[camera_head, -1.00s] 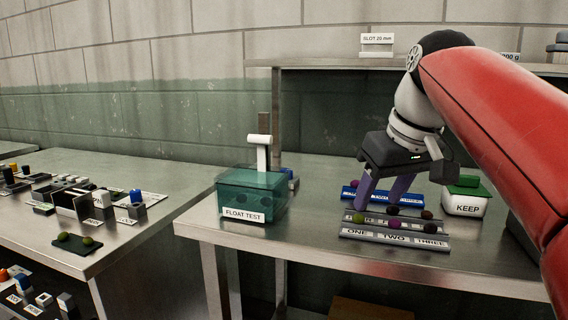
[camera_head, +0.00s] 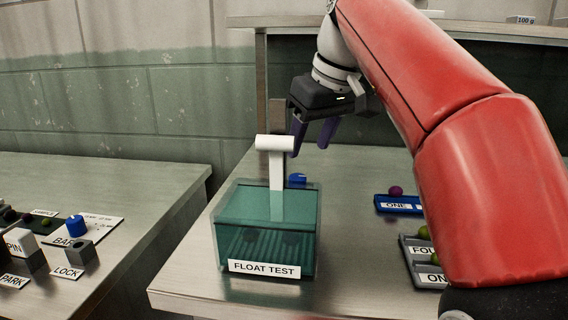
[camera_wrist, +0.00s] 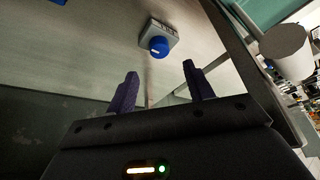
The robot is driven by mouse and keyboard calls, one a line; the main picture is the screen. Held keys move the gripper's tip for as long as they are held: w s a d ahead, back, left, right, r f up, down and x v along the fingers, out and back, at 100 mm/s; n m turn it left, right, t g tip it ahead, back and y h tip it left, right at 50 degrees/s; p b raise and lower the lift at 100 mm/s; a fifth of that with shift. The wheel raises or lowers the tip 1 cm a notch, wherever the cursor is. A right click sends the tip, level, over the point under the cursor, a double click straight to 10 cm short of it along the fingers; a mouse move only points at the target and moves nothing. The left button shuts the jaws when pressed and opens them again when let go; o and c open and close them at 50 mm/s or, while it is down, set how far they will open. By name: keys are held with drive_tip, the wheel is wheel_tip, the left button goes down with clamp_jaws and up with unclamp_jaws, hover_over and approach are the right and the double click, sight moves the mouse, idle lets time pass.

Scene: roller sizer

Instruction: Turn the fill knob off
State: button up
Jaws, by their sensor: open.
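A blue knob (camera_head: 297,178) shows in the head view behind the float test tank, mostly hidden by it. In the wrist view the blue knob (camera_wrist: 158,46) sits on a small grey box (camera_wrist: 150,30) with a white mark on its face; the lettering on the box is too small to read. The teal tank (camera_head: 265,225) labelled FLOAT TEST stands at the table's front, with a white spout (camera_head: 275,165) over it. My gripper (camera_head: 309,148) is open and empty, behind the spout and above the knob. In the wrist view its fingers (camera_wrist: 160,72) are apart, short of the knob and not touching it.
The white spout's end (camera_wrist: 286,50) is close on the right in the wrist view. Racks (camera_head: 400,205) with coloured balls lie right of the tank. Another blue knob (camera_head: 75,225) is on the left bench. A shelf (camera_head: 450,33) runs behind.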

sight(298, 176)
drive_tip(key=x, duration=0.7)
drive_tip(key=shift+w+a+f, duration=0.1)
drive_tip(key=shift+f, duration=0.15)
drive_tip(key=shift+c, duration=0.3)
drive_tip(key=c, duration=0.9)
